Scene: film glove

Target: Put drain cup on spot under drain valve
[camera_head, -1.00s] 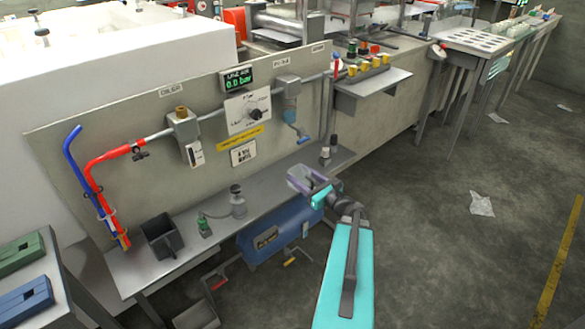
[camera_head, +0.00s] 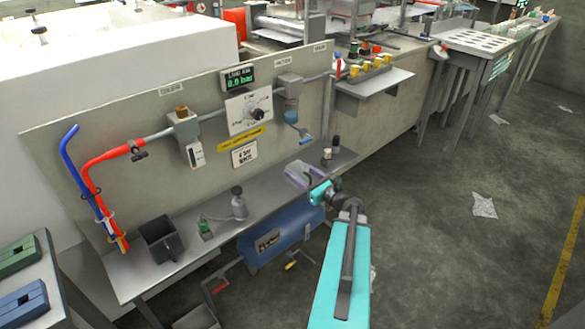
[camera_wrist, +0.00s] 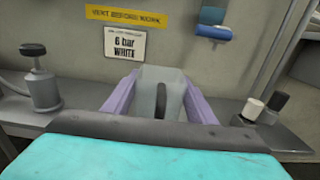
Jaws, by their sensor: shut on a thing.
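The drain cup (camera_wrist: 163,92) is a grey, see-through cup with a dark upright handle. My gripper (camera_wrist: 160,98) is shut on it, with a purple finger on each side; in the head view my gripper (camera_head: 302,174) is over the shelf at the foot of the panel. The drain valve (camera_head: 297,126), with a blue handle, hangs below the filter on the panel. In the wrist view the valve (camera_wrist: 213,22) is above and right of the cup. The spot under the valve cannot be made out. The cup's base is hidden, so contact with the shelf cannot be told.
The shelf (camera_head: 213,232) carries an oil bottle (camera_head: 238,206) left of my gripper and a small black-topped and white-topped pair (camera_wrist: 262,106) to its right. A black open bin (camera_head: 161,239) stands further left. A blue tank (camera_head: 280,238) sits below the shelf.

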